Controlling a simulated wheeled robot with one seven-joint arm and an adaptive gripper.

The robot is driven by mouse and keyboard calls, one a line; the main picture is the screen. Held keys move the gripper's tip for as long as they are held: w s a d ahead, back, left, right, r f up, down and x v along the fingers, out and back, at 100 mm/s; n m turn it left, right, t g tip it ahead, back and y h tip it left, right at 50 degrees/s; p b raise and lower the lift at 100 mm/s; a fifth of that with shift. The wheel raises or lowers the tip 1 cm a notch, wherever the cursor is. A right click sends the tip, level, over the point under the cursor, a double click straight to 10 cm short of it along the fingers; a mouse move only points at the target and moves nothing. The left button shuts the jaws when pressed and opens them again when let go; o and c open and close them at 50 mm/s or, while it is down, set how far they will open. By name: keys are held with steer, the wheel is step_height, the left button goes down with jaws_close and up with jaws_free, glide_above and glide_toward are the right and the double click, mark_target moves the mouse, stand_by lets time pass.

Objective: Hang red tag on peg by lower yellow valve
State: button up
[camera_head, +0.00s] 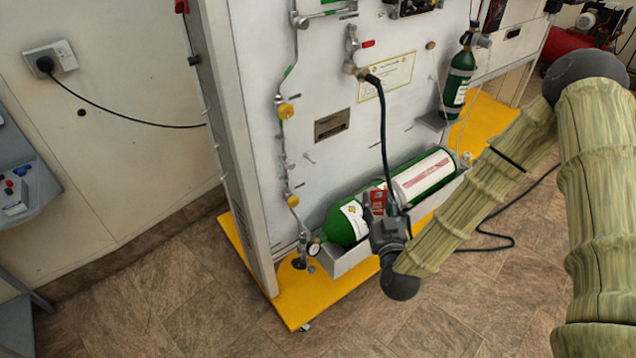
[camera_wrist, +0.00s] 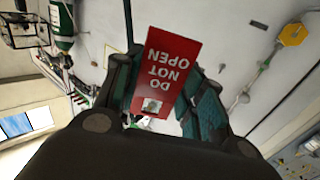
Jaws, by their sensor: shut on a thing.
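My gripper (camera_head: 388,224) is shut on a red tag (camera_head: 377,199), held in front of the green cylinder and apart from the panel. In the wrist view the tag (camera_wrist: 168,65) reads "DO NOT OPEN", inverted, between the two fingers (camera_wrist: 160,100). The lower yellow valve (camera_head: 292,201) is on the pipe at the panel's left side, left of my gripper. A small peg (camera_head: 309,158) sticks out of the panel above and right of that valve. One yellow valve (camera_wrist: 293,34) shows at the wrist view's upper right; I cannot tell which.
An upper yellow valve (camera_head: 286,111) is on the same pipe. A large green cylinder (camera_head: 425,176) lies in a grey tray (camera_head: 348,260) at the panel's foot. A dark hose (camera_head: 383,125) hangs close to my gripper.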

steer(key=w+a+n+g+y+b, duration=0.3)
steer(key=w+a+n+y+b, duration=0.35)
steer(key=a, duration=0.45)
steer(key=y, duration=0.3)
glide_toward(305, 165)
steer(key=shift+r+x, duration=0.2)
steer(key=shift+x, duration=0.75)
steer(key=shift+r+x, duration=0.2)
steer(key=shift+x, duration=0.8)
steer(key=shift+r+x, duration=0.15)
steer(key=shift+x, duration=0.8)
steer(key=shift+w+a+f+b, duration=0.25)
steer(key=shift+w+f+b, duration=0.2)
steer(key=shift+w+b, duration=0.05)
steer(key=o, duration=0.9)
